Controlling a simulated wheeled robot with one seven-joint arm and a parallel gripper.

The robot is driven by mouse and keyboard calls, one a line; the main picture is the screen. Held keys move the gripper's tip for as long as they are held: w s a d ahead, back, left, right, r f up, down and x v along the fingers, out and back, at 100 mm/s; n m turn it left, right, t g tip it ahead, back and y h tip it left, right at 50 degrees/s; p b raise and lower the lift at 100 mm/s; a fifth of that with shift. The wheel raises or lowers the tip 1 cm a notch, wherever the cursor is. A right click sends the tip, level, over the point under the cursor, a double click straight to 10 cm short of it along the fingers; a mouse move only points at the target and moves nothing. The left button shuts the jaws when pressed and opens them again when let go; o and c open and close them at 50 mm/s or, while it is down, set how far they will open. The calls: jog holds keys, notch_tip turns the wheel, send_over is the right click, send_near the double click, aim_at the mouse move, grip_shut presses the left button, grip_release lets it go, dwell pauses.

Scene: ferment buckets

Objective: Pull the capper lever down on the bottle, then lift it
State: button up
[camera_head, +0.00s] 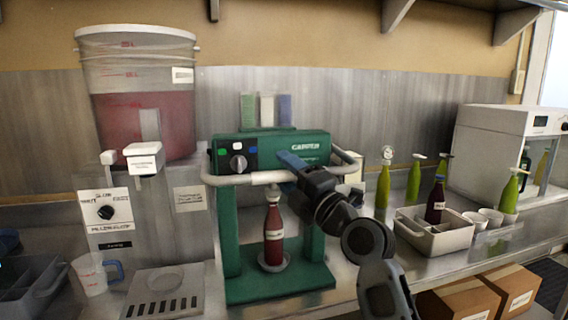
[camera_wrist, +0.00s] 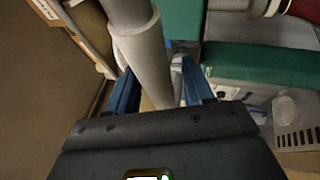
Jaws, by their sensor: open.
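The green capper (camera_head: 262,142) stands on the bench. Its pale U-shaped lever (camera_head: 225,180) runs across the front, level with the upper housing. A bottle (camera_head: 273,238) of dark red liquid stands upright on the capper's base, below the lever's middle; its top is close under the bar. My gripper (camera_head: 288,164), with blue fingers, is at the lever just right of the bottle. In the wrist view the open fingers of my gripper (camera_wrist: 157,80) lie on either side of the pale lever grip (camera_wrist: 147,62). I cannot tell whether they touch it.
Left of the capper stand a filler unit (camera_head: 107,212), a large bucket (camera_head: 140,120) of red liquid and a measuring jug (camera_head: 90,274). To the right are several green bottles (camera_head: 383,185), a grey crate (camera_head: 436,236) with a dark bottle, and white cups (camera_head: 490,217).

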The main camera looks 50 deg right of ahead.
jog(key=shift+w+d+r, duration=0.1)
jog(key=shift+w, duration=0.3)
jog(key=shift+c, duration=0.3)
grip_shut()
